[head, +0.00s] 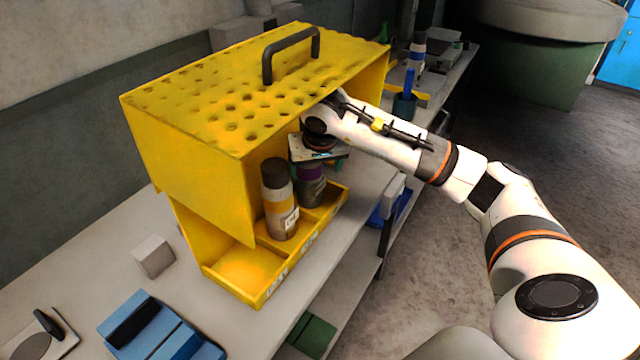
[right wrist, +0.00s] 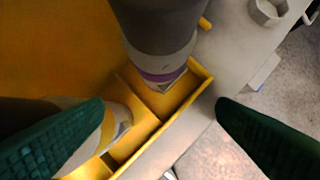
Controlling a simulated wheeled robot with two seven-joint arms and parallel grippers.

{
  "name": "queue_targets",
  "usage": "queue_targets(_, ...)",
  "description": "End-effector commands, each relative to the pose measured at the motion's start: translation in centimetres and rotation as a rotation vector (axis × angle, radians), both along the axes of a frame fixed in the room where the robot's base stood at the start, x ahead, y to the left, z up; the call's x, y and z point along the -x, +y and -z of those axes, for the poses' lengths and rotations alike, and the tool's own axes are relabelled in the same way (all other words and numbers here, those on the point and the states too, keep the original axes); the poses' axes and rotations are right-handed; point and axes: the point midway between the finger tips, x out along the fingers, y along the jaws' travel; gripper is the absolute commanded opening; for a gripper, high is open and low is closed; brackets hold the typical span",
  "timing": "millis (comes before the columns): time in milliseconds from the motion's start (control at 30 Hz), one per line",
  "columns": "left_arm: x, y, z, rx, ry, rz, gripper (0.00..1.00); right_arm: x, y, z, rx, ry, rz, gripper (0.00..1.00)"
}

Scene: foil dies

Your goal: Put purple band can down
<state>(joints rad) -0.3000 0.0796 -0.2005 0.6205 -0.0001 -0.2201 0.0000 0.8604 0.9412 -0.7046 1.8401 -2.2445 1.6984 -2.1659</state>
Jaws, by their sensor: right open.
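The purple band can (head: 311,186) is a grey can with a purple band, standing in the far right compartment of the yellow rack's tray (head: 225,283). In the right wrist view the can (right wrist: 163,45) looks upright inside the compartment walls. My right gripper (head: 318,158) reaches in under the rack's perforated hood, at the can's top, and partly hides it. Its green fingers (right wrist: 160,125) are spread wide, with clear gaps to the can. A yellow band can (head: 278,205) stands in the adjoining middle compartment. My left gripper is not in view.
The rack's hood (head: 215,105) with a black handle (head: 290,52) overhangs the cans. The tray's left compartment (head: 245,265) is empty. A grey block (head: 153,256) and a blue fixture (head: 155,330) lie on the bench at left. A blue-banded can (head: 418,52) stands farther back.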

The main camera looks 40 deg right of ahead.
Motion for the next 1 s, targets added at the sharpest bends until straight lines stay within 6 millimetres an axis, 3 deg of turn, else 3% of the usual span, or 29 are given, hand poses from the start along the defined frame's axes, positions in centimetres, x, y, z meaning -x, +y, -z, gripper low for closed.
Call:
queue_targets(100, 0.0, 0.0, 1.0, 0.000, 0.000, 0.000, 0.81, 2.0, 0.8, 0.3, 0.003, -0.001, -0.002, 0.81)
queue_targets(300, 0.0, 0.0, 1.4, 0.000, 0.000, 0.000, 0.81, 3.8, 1.5, 0.1, 0.001, 0.000, 0.000, 0.81)
queue_targets(1000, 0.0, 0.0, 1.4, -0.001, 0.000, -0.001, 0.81, 4.0, 1.7, 0.0, 0.000, 0.000, 0.001, 0.81)
